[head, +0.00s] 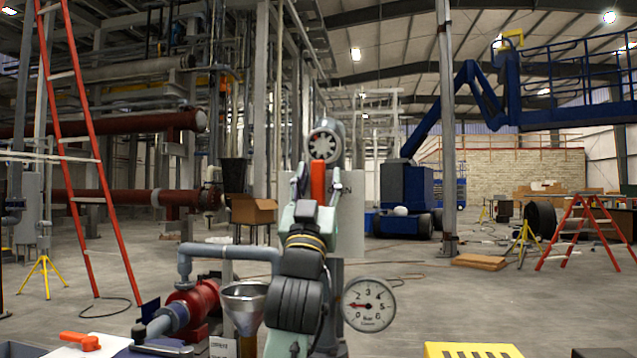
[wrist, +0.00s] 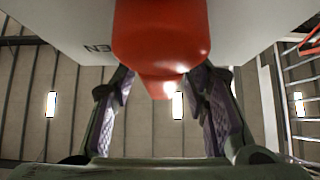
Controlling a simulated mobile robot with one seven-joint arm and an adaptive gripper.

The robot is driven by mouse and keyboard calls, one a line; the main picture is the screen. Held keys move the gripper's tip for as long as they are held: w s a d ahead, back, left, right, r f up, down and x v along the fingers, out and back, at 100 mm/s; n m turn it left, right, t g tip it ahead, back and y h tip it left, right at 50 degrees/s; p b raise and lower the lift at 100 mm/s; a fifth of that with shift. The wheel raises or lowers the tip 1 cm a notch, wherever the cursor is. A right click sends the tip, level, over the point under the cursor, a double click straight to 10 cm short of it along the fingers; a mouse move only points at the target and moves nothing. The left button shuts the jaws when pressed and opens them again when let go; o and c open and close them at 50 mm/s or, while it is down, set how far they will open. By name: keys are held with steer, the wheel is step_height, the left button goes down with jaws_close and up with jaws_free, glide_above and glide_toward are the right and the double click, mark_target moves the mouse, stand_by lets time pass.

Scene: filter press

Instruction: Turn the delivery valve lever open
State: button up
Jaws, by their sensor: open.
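The orange-red delivery valve lever (head: 318,182) hangs roughly upright below a grey round hub (head: 323,147), in front of a pale plate (head: 350,215). The plate's lettering is partly hidden; its end reads "EN". My gripper (head: 312,208) is seen from behind, just below and at the lever, and hides its lower part. In the wrist view the lever (wrist: 162,40) comes down from the top between the two fingers of my gripper (wrist: 166,92). The fingers are open, one each side, with gaps visible near the lever's end.
A pressure gauge (head: 369,305) stands right of my arm. A metal funnel (head: 243,303), a red pump (head: 195,303) and a grey pipe (head: 225,252) lie left. Another orange handle (head: 80,341) is at lower left. A yellow slotted block (head: 472,350) is at lower right.

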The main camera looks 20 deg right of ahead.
steer(key=v, duration=1.2)
